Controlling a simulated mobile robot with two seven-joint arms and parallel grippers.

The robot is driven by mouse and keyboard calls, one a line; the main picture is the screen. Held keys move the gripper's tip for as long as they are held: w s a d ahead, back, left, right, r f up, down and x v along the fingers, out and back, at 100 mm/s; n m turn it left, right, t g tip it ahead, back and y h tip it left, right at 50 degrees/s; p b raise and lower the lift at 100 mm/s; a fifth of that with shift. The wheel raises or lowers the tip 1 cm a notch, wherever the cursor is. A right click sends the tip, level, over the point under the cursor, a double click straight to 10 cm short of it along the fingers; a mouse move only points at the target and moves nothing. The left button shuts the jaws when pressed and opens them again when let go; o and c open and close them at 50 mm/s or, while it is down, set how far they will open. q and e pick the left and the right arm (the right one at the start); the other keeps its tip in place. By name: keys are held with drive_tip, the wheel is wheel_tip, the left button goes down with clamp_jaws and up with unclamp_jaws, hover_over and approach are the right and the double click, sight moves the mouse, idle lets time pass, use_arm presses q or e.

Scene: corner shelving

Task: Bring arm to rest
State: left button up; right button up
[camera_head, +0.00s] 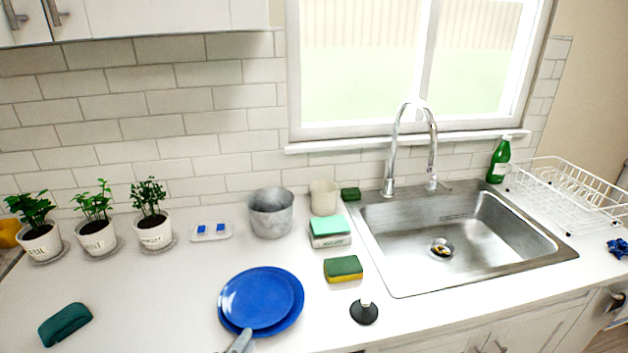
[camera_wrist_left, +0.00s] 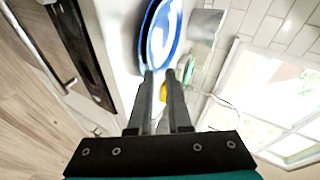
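Two blue plates (camera_head: 262,298) lie stacked on the white countertop, the smaller one on top. My left gripper (camera_head: 240,343) enters at the bottom edge of the head view, by the plates' near rim. In the left wrist view its two fingers (camera_wrist_left: 159,74) stand apart with a gap and nothing held between them. The plates (camera_wrist_left: 163,35) show just past the fingertips there; I cannot tell whether a finger touches them. Most of my left arm is out of view. My right arm and gripper are not in view.
A dark green sponge-like item (camera_head: 65,324) lies at left. Potted herbs (camera_head: 97,235) line the wall.

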use_arm(q)
drive_tip(key=s+f+n+g, duration=0.2)
drive_tip(key=s+n+g, duration=0.9)
drive_tip(key=s, duration=0.8)
wheel_tip(320, 180, down, 28)
drive_tip(key=s+n+b, duration=0.2)
drive_tip(key=b, duration=0.4)
drive_tip(key=s+a+f+b, duration=0.3)
drive_tip(key=s+f+b, duration=0.1)
drive_tip(key=s+f, duration=1.1)
wheel_tip(320, 180, down, 4)
drive_tip(key=shift+r+g+b, duration=0.2)
drive_tip(key=shift+g+b, duration=0.1)
drive_tip(key=shift+b, duration=0.05)
drive_tip(key=shift+s, duration=0.1)
